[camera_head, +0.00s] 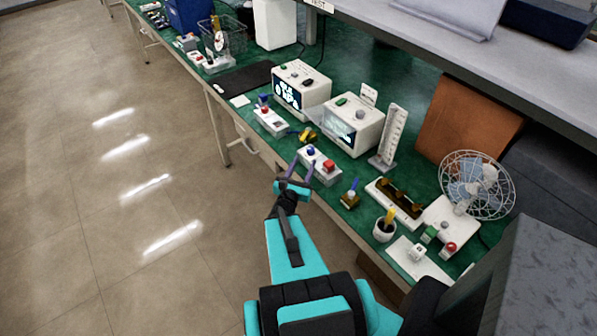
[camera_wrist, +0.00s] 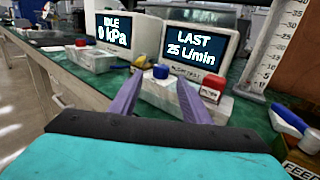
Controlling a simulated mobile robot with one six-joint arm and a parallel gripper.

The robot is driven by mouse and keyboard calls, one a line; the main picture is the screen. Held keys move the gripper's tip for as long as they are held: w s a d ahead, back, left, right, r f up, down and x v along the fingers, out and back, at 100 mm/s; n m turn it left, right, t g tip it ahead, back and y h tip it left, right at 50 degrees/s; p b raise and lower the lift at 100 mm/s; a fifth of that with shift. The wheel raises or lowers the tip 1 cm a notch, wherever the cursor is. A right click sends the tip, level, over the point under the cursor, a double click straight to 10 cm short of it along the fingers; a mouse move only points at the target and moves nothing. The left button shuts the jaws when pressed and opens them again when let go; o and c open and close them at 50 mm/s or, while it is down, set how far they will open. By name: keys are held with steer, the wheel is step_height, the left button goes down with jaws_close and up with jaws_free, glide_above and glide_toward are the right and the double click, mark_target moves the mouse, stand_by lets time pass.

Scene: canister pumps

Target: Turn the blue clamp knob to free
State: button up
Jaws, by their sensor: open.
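A blue knob (camera_head: 310,149) sits on top of a white box (camera_head: 318,172) at the table's front edge. A red button (camera_head: 328,165) is beside it on the right. In the wrist view the blue knob (camera_wrist: 160,71) shows between and just beyond my fingertips, with the red button (camera_wrist: 213,83) to the right. My gripper (camera_head: 304,163) is open, its two purple fingers pointing at the box and holding nothing. I cannot tell the exact gap between fingertips and knob. The knob's turn marking is too small to read.
Behind stand two pump units; the left one (camera_wrist: 117,30) reads IDLE 0 kPa, the right one (camera_wrist: 192,47) LAST 25 L/min. Another white box (camera_head: 271,121) with red and blue parts is to the left. A blue-handled item (camera_head: 353,188) and a scale column (camera_head: 390,135) are to the right.

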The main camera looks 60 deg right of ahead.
steer(key=shift+p+v, duration=1.9)
steer(key=shift+v, duration=0.7)
steer(key=s+a+f+m+g+y+b, duration=0.35)
steer(key=a+f+m, duration=0.35)
steer(key=a+f, duration=0.3)
steer(key=s+a+f+m+g+y+b, duration=0.2)
steer(key=a+f+m+g+y+b, duration=0.25)
steer(key=a+f+m, duration=0.6)
steer(key=s+a+f+m+g+y+b, duration=0.1)
steer(key=a+f+y, duration=0.2)
steer(key=a, duration=0.5)
steer(key=s+a+f+m+g+y+b, duration=0.1)
steer(key=a+f+y+b, duration=0.1)
steer(key=a+f, duration=0.3)
steer(key=s+a+f+m+y+b, duration=0.1)
steer(key=a+f+y, duration=0.3)
steer(key=a, duration=0.8)
steer(key=shift+a+f+m+g+b, duration=0.35)
steer(key=shift+f+b, duration=0.2)
steer(key=shift+b, duration=0.2)
